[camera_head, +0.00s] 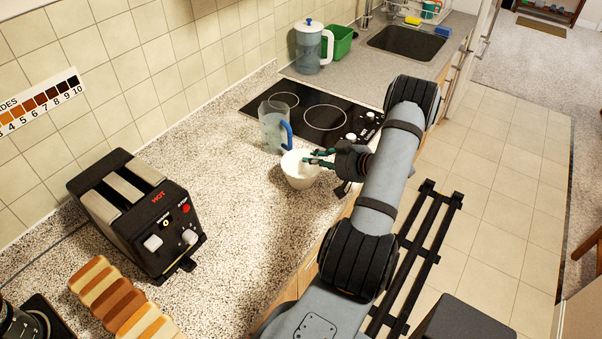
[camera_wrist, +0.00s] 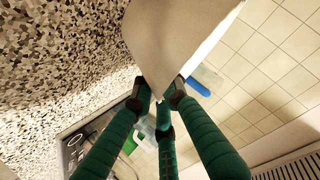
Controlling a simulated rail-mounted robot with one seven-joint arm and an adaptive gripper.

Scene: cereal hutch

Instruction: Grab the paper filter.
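The white paper filter (camera_head: 299,173) is an open, bowl-like cup shape at the counter's front part, just below the clear pitcher in the head view. In the wrist view the filter (camera_wrist: 172,35) fills the upper middle and narrows towards the fingertips. My gripper (camera_head: 315,158) reaches it from the right, with dark green fingers at its upper right rim. In the wrist view my gripper's fingertips (camera_wrist: 158,95) stand on either side of the filter's near edge, a small gap apart. Whether they press on the paper is not clear.
A clear pitcher with a blue handle (camera_head: 273,128) stands close behind the filter. The black cooktop (camera_head: 325,111) lies beyond. A toaster (camera_head: 137,213) and bread slices (camera_head: 122,303) are at the left. Speckled counter (camera_head: 235,215) is bare between toaster and filter.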

